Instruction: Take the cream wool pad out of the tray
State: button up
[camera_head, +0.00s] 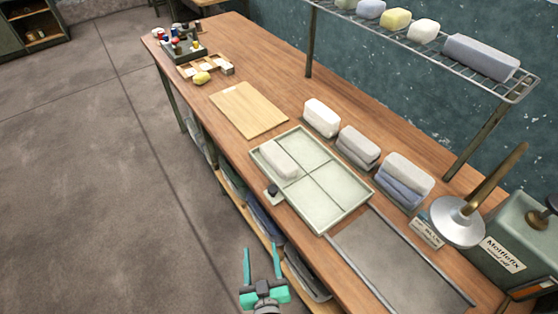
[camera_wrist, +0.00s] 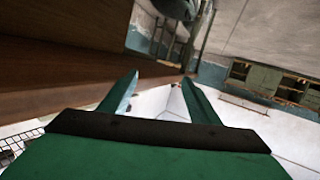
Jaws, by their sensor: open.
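The cream wool pad (camera_head: 279,160) lies in the upper-left compartment of the pale green tray (camera_head: 328,208) in the head view. The tray's other compartments look empty. My gripper (camera_head: 262,264) is open and empty, with two teal fingers spread apart. It is in front of the bench edge, nearer than the tray and below it in the picture, touching nothing. In the wrist view my gripper (camera_wrist: 160,88) shows open fingers with nothing between them; neither pad nor tray shows there.
The wooden bench (camera_head: 215,120) carries a cutting board (camera_head: 248,110), stacks of folded pads (camera_head: 358,147) behind the tray, and a grey metal tray (camera_head: 400,262) to the right. A wire rack (camera_head: 520,90) overhangs the back. A small dark-based item (camera_head: 272,190) sits at the tray's near-left edge.

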jog(key=w+a+r+n+g+y, duration=0.1)
jog(key=w+a+r+n+y, duration=0.2)
jog(key=w+a+r, duration=0.5)
jog(key=w+a+r+n+g+y, duration=0.1)
jog(key=w+a+r+n+y, duration=0.3)
jog(key=w, duration=0.7)
jog(key=w+a+r+n+g+y, duration=0.1)
jog(key=w+a+r+n, duration=0.2)
jog(key=w+a+r, duration=0.5)
jog(key=m+g+h, duration=0.1)
jog(key=m+h, duration=0.2)
jog(key=m, duration=0.3)
send_near(283, 161)
jog(key=shift+x, duration=1.2)
jog(key=shift+d, duration=0.2)
jog(key=x, duration=0.4)
jog(key=shift+w+a+f, duration=0.2)
jog(key=shift+x, duration=2.9)
jog(key=shift+s+a+r, duration=0.1)
jog(key=shift+a, duration=0.1)
